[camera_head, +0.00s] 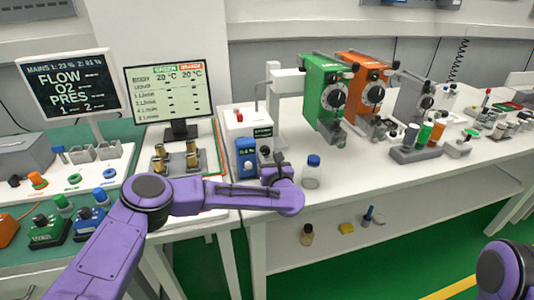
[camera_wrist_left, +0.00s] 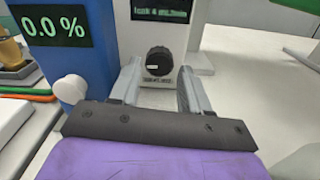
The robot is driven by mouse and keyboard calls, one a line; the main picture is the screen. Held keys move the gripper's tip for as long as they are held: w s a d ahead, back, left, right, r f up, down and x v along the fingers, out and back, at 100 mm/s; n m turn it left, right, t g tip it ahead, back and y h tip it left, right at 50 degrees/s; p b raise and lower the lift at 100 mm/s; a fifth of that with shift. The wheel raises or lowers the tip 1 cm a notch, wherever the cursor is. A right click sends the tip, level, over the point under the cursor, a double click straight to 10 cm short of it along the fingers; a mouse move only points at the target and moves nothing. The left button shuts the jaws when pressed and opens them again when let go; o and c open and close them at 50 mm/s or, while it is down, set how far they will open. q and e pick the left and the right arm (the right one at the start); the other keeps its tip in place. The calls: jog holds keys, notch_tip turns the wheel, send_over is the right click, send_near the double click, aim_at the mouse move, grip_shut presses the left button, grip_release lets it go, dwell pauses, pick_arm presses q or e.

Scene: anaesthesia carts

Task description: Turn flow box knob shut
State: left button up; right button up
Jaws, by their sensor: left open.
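The flow box (camera_head: 240,120) is a white box on the white table in the head view; its small dark screen (camera_wrist_left: 160,9) shows in the left wrist view. Below the screen sits a round black knob (camera_wrist_left: 159,62) with a white mark. My left gripper (camera_head: 273,166) is at the front of the box in the head view. In the left wrist view its two grey fingers (camera_wrist_left: 158,84) are open, one on each side of the knob, with gaps visible. The knob is largely hidden in the head view. My right gripper is out of view; only part of my right arm shows.
A blue unit (camera_wrist_left: 66,40) reading 0.0 % with a white knob (camera_wrist_left: 70,88) stands close left of the fingers. A blue-capped bottle (camera_head: 312,172) stands right of my left gripper. Green (camera_head: 322,92) and orange (camera_head: 362,88) dial units stand further right.

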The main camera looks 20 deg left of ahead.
pick_arm(q)
jog(key=shift+x, duration=0.8)
jog(key=shift+c, duration=0.3)
jog(key=c, duration=0.7)
jog(key=shift+m+b, duration=0.9)
jog(key=shift+m, duration=1.9)
